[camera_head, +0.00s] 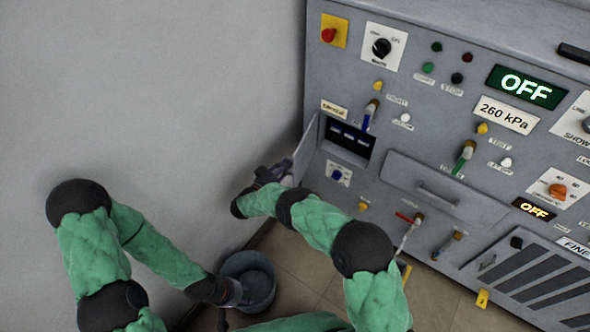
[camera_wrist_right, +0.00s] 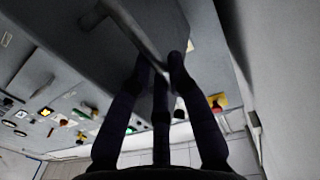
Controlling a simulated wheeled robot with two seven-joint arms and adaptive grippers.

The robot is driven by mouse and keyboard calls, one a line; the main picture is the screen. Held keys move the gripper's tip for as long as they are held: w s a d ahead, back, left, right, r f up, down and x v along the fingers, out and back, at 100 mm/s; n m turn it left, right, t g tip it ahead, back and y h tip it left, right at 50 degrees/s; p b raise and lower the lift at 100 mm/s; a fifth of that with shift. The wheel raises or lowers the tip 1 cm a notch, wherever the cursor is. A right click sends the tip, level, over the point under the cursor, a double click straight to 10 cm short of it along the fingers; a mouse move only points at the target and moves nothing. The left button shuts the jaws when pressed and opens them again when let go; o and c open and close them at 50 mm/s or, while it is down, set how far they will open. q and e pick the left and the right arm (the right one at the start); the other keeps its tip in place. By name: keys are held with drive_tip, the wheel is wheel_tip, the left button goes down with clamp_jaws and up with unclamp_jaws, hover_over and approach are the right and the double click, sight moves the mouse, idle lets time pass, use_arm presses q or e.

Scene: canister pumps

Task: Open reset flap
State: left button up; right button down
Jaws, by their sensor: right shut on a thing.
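The reset flap (camera_head: 305,150) is a grey plate at the left end of the panel. It stands swung out to the left, and the dark recess (camera_head: 347,139) beside it is uncovered. My right gripper (camera_head: 272,174) is at the flap's outer side. In the right wrist view the fingers (camera_wrist_right: 160,65) are closed around the bar handle (camera_wrist_right: 135,28) on the flap (camera_wrist_right: 70,45). My left gripper (camera_head: 234,292) hangs low, over or beside a grey bucket; its fingers are too dark and small to read.
The grey panel (camera_head: 440,110) carries several knobs, levers and displays. A closed drawer-like cover with a handle (camera_head: 438,196) is right of the recess. A bucket (camera_head: 252,277) stands on the floor near the wall. The pale wall (camera_head: 150,90) on the left is bare.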

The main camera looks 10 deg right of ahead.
drive_tip(key=shift+w+a+f, duration=0.1)
drive_tip(key=shift+w+a, duration=1.1)
drive_tip(key=shift+w, duration=0.05)
drive_tip(key=c, duration=1.2)
unclamp_jaws()
drive_tip(key=shift+o, duration=0.2)
drive_tip(key=v, duration=1.2)
